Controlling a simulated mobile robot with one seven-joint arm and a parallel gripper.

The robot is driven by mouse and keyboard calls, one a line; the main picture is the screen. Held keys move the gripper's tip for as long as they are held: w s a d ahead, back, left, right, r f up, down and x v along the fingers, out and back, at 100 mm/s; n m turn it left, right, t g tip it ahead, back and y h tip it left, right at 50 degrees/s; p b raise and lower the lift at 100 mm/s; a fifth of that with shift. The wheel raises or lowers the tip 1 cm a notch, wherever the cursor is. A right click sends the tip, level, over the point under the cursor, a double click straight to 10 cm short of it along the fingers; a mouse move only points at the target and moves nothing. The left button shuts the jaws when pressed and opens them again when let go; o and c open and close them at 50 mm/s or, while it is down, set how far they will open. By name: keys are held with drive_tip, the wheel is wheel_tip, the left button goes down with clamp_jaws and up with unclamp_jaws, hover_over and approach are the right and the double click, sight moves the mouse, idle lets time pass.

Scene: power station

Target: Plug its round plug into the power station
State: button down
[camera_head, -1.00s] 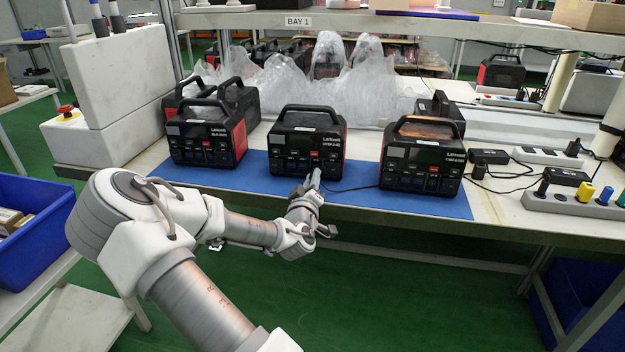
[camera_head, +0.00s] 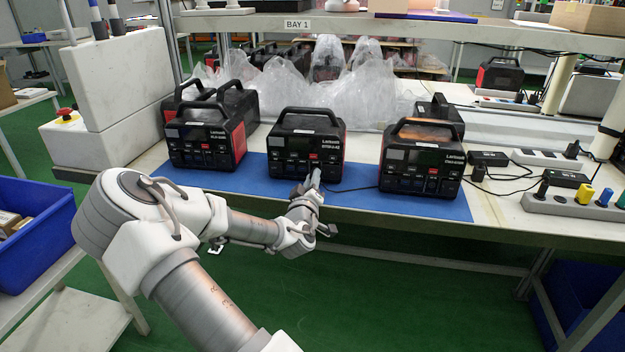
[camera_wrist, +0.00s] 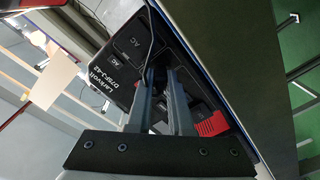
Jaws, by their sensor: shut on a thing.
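The middle power station (camera_head: 307,143) is a black and red box with a top handle, standing on a blue mat (camera_head: 352,202). My gripper (camera_head: 314,179) is at the lower right of its front face. In the wrist view, my gripper (camera_wrist: 158,76) is shut on a dark plug at its fingertips. The plug is mostly hidden and blends into the dark front, so I cannot tell whether it touches a socket. A thin cable (camera_wrist: 150,38) runs up from the fingertips. The power station front (camera_wrist: 124,88) shows AC labels and a red part (camera_wrist: 212,124) beside the fingers.
Similar power stations stand at left (camera_head: 206,140) and right (camera_head: 422,160) on the mat. Power strips (camera_head: 580,208), adapters and cables lie at the right. A white box (camera_head: 105,90) stands at the left. Plastic-wrapped items (camera_head: 320,85) are behind. A shelf edge marked BAY 1 (camera_head: 298,23) crosses above.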

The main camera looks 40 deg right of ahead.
drive_tip(key=shift+w+d, duration=0.1)
drive_tip(key=c, duration=0.7)
unclamp_jaws()
drive_tip(key=shift+c, duration=0.2)
drive_tip(key=p+v, duration=1)
drive_tip(key=v, duration=0.7)
drive_tip(key=shift+r, duration=0.1)
